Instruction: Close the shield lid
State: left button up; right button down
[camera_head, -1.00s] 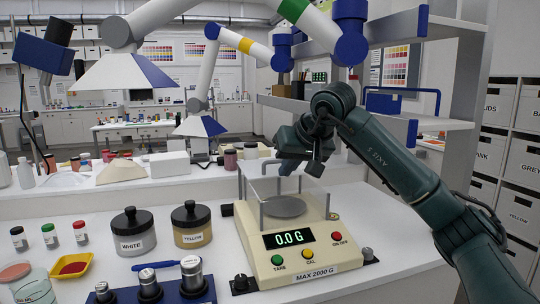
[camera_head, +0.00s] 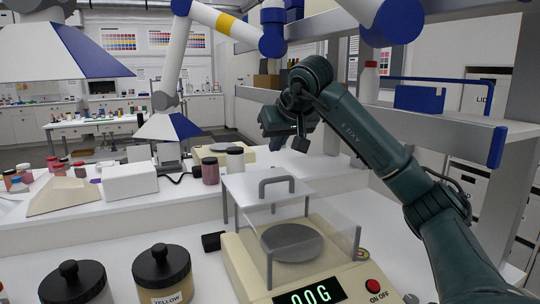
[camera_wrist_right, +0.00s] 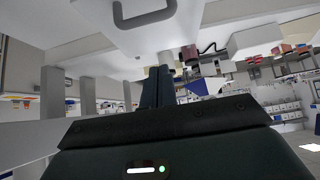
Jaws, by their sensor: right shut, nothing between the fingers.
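The balance (camera_head: 252,268) stands on the white counter and its display reads 0.0 G. Its clear shield (camera_head: 335,236) stands on thin grey posts around the round grey pan (camera_head: 292,242). The whitish shield lid (camera_head: 246,193), with a grey loop handle (camera_head: 277,184), lies over the rear part of the shield's top; I cannot tell whether it reaches the front edge. The lid's handle also shows upside down at the top of the right wrist view (camera_wrist_right: 146,20). My right gripper (camera_head: 272,127) is shut and empty, behind and above the lid, apart from it. My left gripper is out of view.
Black-lidded jars, one marked YELLOW (camera_head: 162,275), stand left of the balance. A white box (camera_head: 131,181) and small jars (camera_head: 210,171) stand behind. A grey shelf frame (camera_head: 420,112) rises to the right, close to my right arm. Counter left of the balance is partly clear.

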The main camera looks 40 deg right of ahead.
send_over(268, 189)
notch_tip(268, 189, down, 6)
jog(key=shift+a+f, duration=0.1)
jog(key=shift+f, duration=0.1)
jog(key=shift+s+f, duration=0.1)
jog(key=shift+f, duration=0.3)
pick_arm(q)
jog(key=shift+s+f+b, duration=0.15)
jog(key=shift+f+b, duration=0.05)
jog(key=shift+b, duration=0.15)
pick_arm(e)
jog(key=shift+s+a+f, duration=0.1)
jog(key=shift+s+a, duration=0.15)
jog(key=shift+s, duration=0.55)
jog(key=shift+s+a+f, duration=0.1)
jog(key=shift+s+a, duration=0.15)
jog(key=shift+s, duration=0.55)
